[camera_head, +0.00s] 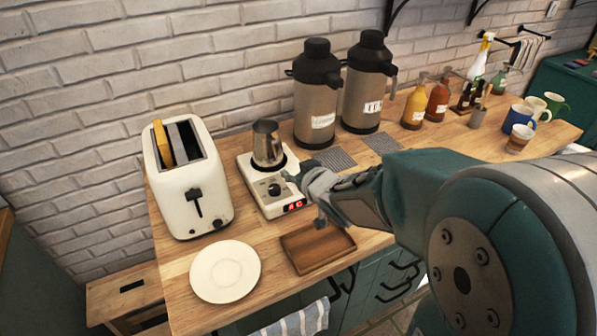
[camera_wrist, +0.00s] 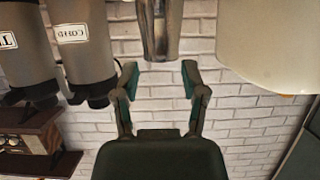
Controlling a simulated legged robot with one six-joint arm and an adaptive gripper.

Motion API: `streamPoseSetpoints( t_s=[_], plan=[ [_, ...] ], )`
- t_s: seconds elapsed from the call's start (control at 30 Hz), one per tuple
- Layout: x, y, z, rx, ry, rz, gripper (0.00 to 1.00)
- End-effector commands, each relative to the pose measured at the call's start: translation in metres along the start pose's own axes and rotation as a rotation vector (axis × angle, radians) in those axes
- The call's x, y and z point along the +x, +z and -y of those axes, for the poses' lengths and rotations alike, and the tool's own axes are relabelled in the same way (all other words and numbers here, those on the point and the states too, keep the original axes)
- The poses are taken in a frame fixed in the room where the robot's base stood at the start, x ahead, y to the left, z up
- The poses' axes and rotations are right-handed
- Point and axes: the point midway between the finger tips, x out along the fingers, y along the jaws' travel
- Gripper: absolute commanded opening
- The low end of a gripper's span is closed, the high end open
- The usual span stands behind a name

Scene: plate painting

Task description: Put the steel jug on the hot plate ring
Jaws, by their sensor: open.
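The steel jug (camera_head: 267,143) stands upright on the dark round ring (camera_head: 288,158) at the back of the white hot plate (camera_head: 254,188). The hot plate has a black dial and a lit red display at its front. My gripper (camera_head: 298,178) is in front of the jug, beside the dial. In the wrist view, which is upside down, my gripper (camera_wrist: 160,72) is open with nothing between its fingers. The jug (camera_wrist: 160,28) shows just beyond the fingertips, apart from them. Part of the ring is hidden under the jug.
A cream toaster (camera_head: 187,180) stands left of the hot plate, and a white plate (camera_head: 225,271) lies in front. A wooden tray (camera_head: 317,246) is below my gripper. Two tall flasks (camera_head: 316,98) stand behind right. Bottles and mugs (camera_head: 519,138) are farther right.

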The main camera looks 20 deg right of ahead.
Motion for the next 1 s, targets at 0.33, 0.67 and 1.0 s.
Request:
streamPoseSetpoints(
  t_s=[0.33, 0.67, 1.0],
  plan=[
    [-0.030, -0.006, -0.009, -0.008, 0.083, 0.046, 0.56],
    [-0.129, 0.002, -0.011, 0.059, 0.284, 0.345, 0.56],
    [-0.225, 0.037, 0.041, 0.148, 0.178, 0.647, 0.56]
  ],
)
